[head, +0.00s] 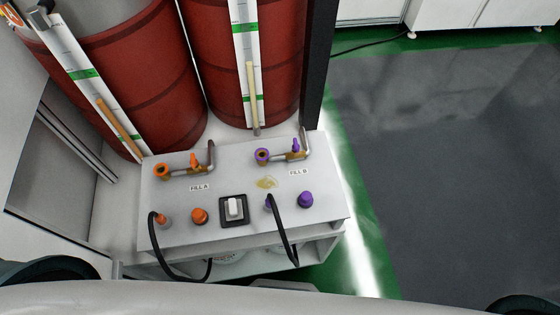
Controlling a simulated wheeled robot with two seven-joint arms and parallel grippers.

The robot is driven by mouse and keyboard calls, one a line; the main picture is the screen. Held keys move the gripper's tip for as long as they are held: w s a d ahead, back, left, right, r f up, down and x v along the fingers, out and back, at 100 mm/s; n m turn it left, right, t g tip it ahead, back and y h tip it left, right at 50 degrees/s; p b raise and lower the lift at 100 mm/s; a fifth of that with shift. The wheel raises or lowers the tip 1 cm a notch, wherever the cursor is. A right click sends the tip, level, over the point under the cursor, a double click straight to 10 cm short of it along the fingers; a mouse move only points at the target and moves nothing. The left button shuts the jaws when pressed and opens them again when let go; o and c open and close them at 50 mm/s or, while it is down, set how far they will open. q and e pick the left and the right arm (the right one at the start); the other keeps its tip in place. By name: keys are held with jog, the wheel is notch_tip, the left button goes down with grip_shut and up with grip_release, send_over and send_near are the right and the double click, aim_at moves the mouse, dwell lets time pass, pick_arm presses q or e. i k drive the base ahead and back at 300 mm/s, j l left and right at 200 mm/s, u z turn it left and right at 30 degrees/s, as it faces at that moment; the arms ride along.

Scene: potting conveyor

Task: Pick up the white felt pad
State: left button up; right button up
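I cannot make out a white felt pad for certain in the head view. A white block (235,207) sits in a dark square frame on the light grey bench top (180,235); it looks like a switch, and I cannot tell more. A pale object (226,258) shows partly under the bench top, mostly hidden by its front edge and a black hose. Neither gripper is in view. Only dark rounded parts, likely of my arms, show at the bottom left and bottom right corners.
Orange FILL A (163,170) and purple FILL B (262,155) valves stand on the bench, with an orange knob (199,216) and a purple knob (305,199). Black hoses (282,232) loop over the front. Red drums (250,60) stand behind. Grey floor (450,170) is clear at right.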

aim_at(233, 208)
jog(key=u, duration=0.7)
jog(key=k, duration=0.6)
jog(key=u, duration=1.55)
jog(key=k+l, duration=0.15)
jog(key=l, duration=0.3)
jog(key=k+l, duration=0.1)
jog(key=l, duration=0.3)
jog(key=k+l, duration=0.15)
jog(key=l, duration=0.3)
jog(key=k+l, duration=0.15)
jog(key=l, duration=0.25)
jog(key=k+l, duration=0.1)
jog(key=l, duration=0.35)
jog(key=k+l, duration=0.15)
jog(key=l, duration=0.3)
jog(key=k+l, duration=0.15)
jog(key=l, duration=0.25)
jog(key=k+l, duration=0.1)
jog(key=l, duration=0.35)
